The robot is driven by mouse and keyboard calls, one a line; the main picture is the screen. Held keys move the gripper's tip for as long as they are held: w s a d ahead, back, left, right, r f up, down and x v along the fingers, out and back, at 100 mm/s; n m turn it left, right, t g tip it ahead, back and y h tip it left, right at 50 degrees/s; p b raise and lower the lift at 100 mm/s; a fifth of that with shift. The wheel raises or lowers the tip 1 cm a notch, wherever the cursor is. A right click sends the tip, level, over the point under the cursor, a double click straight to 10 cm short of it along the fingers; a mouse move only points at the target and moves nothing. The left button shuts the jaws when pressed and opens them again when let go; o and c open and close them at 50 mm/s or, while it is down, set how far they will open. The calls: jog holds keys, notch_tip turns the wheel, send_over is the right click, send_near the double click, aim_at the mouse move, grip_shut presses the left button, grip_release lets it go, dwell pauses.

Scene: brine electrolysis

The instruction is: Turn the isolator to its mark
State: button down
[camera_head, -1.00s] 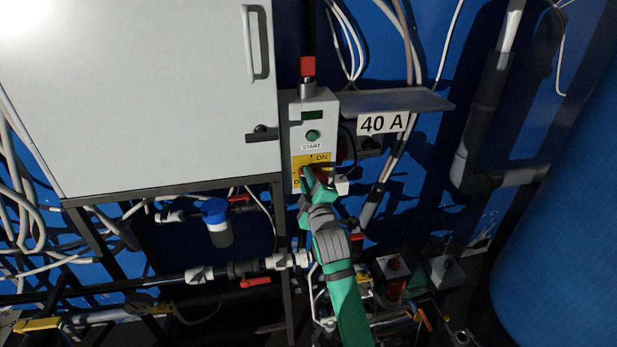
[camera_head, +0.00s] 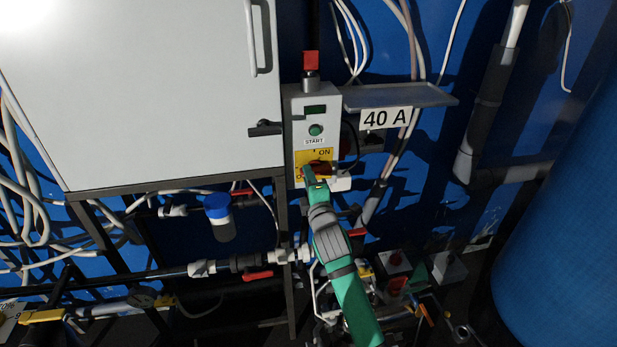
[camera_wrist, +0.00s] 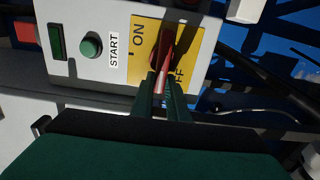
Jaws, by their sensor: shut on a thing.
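The isolator is a red rotary handle (camera_wrist: 164,66) on a yellow plate (camera_wrist: 192,37) marked ON and OFF, low on a pale grey control box (camera_head: 300,136). In the wrist view a black mark line shows beside ON, and the handle's red grip points toward the OFF lettering, which is partly hidden. My gripper (camera_wrist: 162,92) is shut on the handle's red grip, with one dark green finger on each side. In the head view my gripper (camera_head: 309,178) reaches the yellow plate from below and covers part of the handle.
The box also carries a green START button (camera_head: 315,130), a small dark display (camera_head: 316,110) and a red-topped post (camera_head: 311,60). A grey shelf (camera_head: 400,97) with a 40 A label juts out at right. A large white cabinet (camera_head: 170,90) stands at left. Pipes run below.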

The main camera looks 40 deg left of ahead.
jog(key=shift+f, duration=0.1)
jog(key=c, duration=1.7)
grip_release()
jog(key=v, duration=1)
jog(key=shift+s+d, duration=0.25)
jog(key=shift+s, duration=0.1)
